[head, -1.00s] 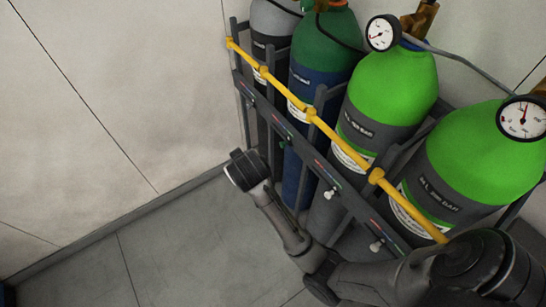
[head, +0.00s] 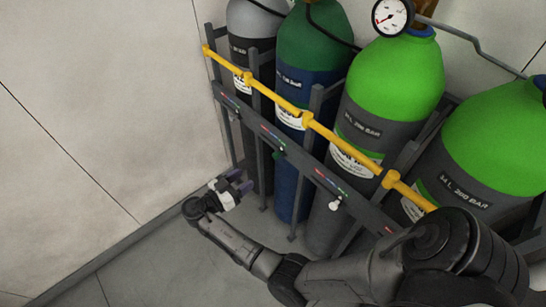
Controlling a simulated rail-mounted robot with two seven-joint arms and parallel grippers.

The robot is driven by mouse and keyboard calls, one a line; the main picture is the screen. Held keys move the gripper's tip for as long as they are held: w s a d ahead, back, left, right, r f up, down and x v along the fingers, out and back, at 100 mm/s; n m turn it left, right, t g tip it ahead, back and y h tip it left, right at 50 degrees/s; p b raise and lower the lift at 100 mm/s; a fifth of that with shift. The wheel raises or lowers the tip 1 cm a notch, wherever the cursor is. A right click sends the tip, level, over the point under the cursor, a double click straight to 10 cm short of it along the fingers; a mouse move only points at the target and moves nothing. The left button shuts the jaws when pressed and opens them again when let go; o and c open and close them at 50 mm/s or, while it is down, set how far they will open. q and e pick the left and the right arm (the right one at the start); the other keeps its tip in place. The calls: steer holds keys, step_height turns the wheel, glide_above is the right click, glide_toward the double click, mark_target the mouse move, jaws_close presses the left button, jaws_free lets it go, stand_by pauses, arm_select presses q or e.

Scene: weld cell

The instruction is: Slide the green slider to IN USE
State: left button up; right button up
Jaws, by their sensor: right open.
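The green slider (head: 279,153) is a small green knob on the dark front rail of the cylinder rack, in front of the dark green and blue cylinder (head: 308,60). A small coloured label strip lies just above it; its words are too small to read. My right gripper (head: 245,180) is open and empty, left of and below the green slider, apart from it. Its fingers point toward the rack. My left gripper does not show.
The same rail (head: 306,175) carries a white knob (head: 335,204) to the right and a pale knob (head: 237,115) to the left. A yellow bar (head: 280,102) runs above the rail. Bright green cylinders (head: 395,80) stand at right. Floor at left is clear.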

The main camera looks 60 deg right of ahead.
mark_target(274, 157)
steer(key=b+x, duration=0.1)
steer(key=x, duration=1.3)
steer(key=shift+w, duration=0.1)
jaws_close()
